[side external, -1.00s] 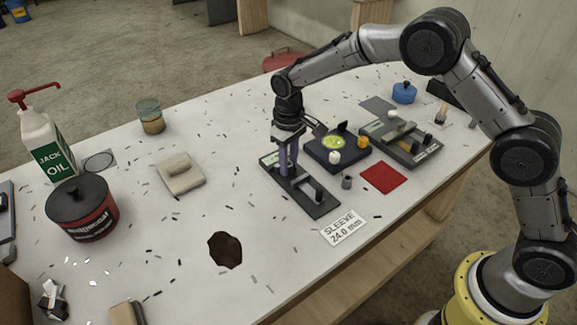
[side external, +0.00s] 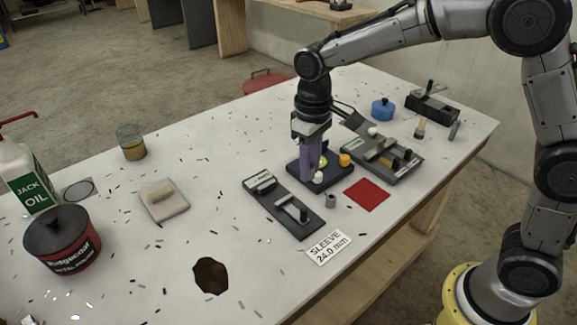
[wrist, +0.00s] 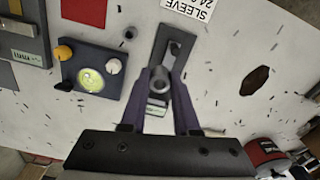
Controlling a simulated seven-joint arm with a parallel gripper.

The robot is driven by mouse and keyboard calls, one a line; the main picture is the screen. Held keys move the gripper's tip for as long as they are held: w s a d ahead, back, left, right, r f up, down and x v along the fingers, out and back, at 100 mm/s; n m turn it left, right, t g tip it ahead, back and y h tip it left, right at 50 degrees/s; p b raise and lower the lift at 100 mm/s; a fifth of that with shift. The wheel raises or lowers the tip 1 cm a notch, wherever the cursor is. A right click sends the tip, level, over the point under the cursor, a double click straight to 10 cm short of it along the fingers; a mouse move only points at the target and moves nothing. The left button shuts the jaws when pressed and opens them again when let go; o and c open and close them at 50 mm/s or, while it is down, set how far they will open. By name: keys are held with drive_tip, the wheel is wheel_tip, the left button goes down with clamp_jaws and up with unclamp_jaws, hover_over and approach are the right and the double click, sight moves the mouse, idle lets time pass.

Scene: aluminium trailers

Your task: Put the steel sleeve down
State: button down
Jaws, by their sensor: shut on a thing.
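My gripper (side external: 308,176) is shut on the steel sleeve (wrist: 161,80), a short grey hollow cylinder. The wrist view shows its round open end between the two purple fingertips. In the side view the fingers hide the sleeve. The fingers point down, in line with the dark pad with the green dial; their exact height is hard to tell. A long dark fixture plate (side external: 278,215) with a label and a raised handle lies to the left; it also shows beyond the fingertips in the wrist view (wrist: 178,45). A "SLEEVE 24.0 mm" card (side external: 326,247) lies at the front edge.
A dark pad (wrist: 105,65) carries a green dial, an orange knob and a white knob. A small grey cylinder (side external: 331,201) stands near a red square (side external: 367,194). Another fixture (side external: 383,156) lies at right.

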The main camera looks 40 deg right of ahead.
drive_tip(key=s+d+m, duration=0.2)
drive_tip(key=s+d, duration=0.5)
drive_tip(key=s, duration=0.2)
drive_tip(key=s+d+m, duration=0.2)
drive_tip(key=s+d, duration=0.5)
drive_tip(key=s, duration=0.3)
hover_over(367, 193)
drive_tip(key=shift+m, duration=0.3)
drive_tip(key=f, duration=0.8)
drive_tip(key=shift+s+a+f, duration=0.1)
drive_tip(key=shift+s+f, duration=0.1)
drive_tip(key=shift+s, duration=0.05)
drive_tip(key=shift+w+f, duration=0.2)
drive_tip(key=shift+f, duration=1.5)
drive_tip(key=shift+f, duration=0.1)
drive_tip(key=c, duration=0.7)
unclamp_jaws()
drive_tip(key=shift+f, duration=0.1)
drive_tip(key=shift+o, duration=0.2)
